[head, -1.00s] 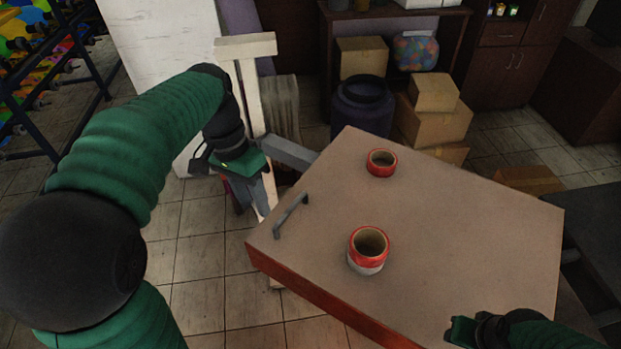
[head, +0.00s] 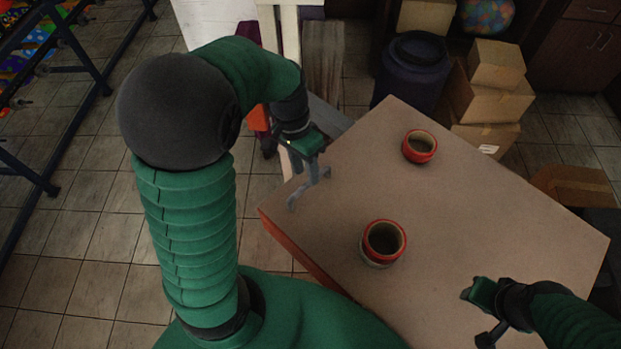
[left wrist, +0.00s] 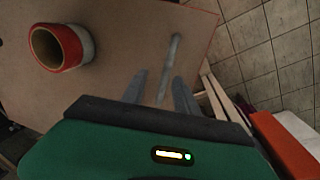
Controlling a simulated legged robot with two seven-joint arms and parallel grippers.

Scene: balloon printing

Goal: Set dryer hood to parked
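The dryer hood seems to be the large brown panel (head: 470,230) with a red side edge; it lies flat, its left corner nearest my left arm. A grey bar handle (left wrist: 173,60) is on its top near that corner. My left gripper (head: 311,182) is over the handle, partly covering it in the head view. In the left wrist view my left gripper (left wrist: 162,88) has its two fingers apart, with the handle showing between them; contact is not clear.
Two red-and-white rings (head: 384,242) (head: 420,147) stand on the panel. A dark blue barrel (head: 412,72) and stacked cardboard boxes (head: 487,100) stand behind it. A pale post (head: 291,60) is beyond my left gripper. Tiled floor at left is free up to a rack (head: 75,50).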

